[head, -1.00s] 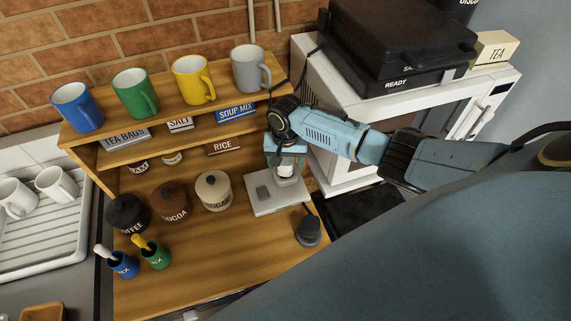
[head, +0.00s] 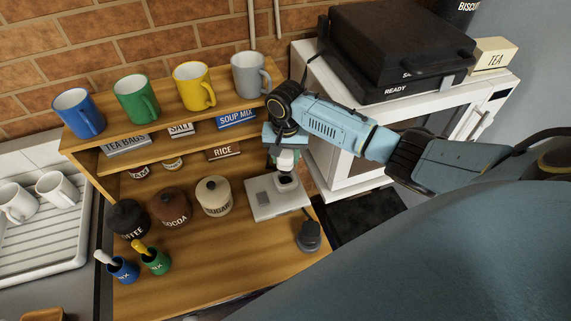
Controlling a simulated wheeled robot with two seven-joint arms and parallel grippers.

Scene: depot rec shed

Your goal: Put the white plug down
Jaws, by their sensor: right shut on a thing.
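My right gripper (head: 286,158) reaches in from the right over the wooden unit's lower board. It is shut on the white plug (head: 287,161), which shows only partly between the fingers. Below the plug is a pale plate (head: 262,201) with a grey square on its left and a dark patch (head: 287,180) on its right. The plug appears just above that dark patch; I cannot tell whether they touch. A dark grey plug-like piece (head: 309,237) stands on the board to the right of the plate. My left gripper is not in view.
The wooden unit (head: 200,266) holds coffee, cocoa and sugar jars (head: 214,197) left of the plate, with blue and green cups (head: 155,261) in front. Several mugs (head: 194,87) stand on top. A white microwave-like box (head: 345,165) is close right. Bare board lies in front of the plate.

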